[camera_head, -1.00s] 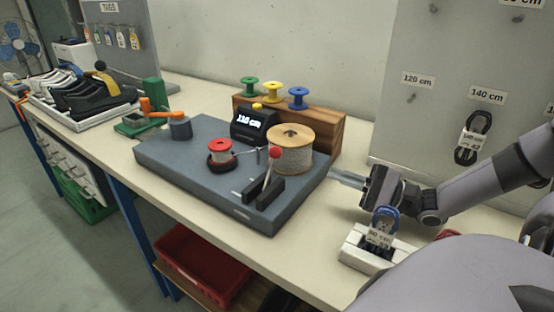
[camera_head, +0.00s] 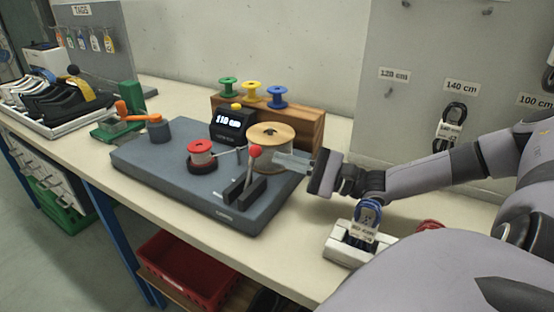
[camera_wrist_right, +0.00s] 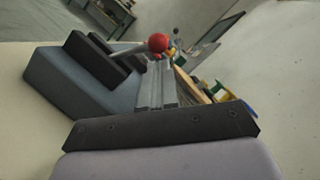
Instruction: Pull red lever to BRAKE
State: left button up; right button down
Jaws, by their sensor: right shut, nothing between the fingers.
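The lever has a red ball knob (camera_head: 255,151) on a thin metal shaft and stands tilted between two black blocks (camera_head: 243,191) at the front right of the grey machine base (camera_head: 160,164). In the wrist view the red knob (camera_wrist_right: 158,43) shows just beyond the fingertips. My right gripper (camera_head: 280,160) comes in from the right, its fingers shut and empty. Its tips are near the lever, to the right of the knob; I see no clear contact. The wrist view shows the closed fingers (camera_wrist_right: 157,80) pointing towards the knob. I cannot read a BRAKE label.
A large cord spool (camera_head: 270,135) stands right behind the lever, close to my fingers. A red-topped reel (camera_head: 200,150) and a length display (camera_head: 232,122) are to its left. A wooden block (camera_head: 312,128) is behind. A white holder (camera_head: 345,246) stands front right.

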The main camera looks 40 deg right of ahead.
jog(key=shift+x, duration=1.1)
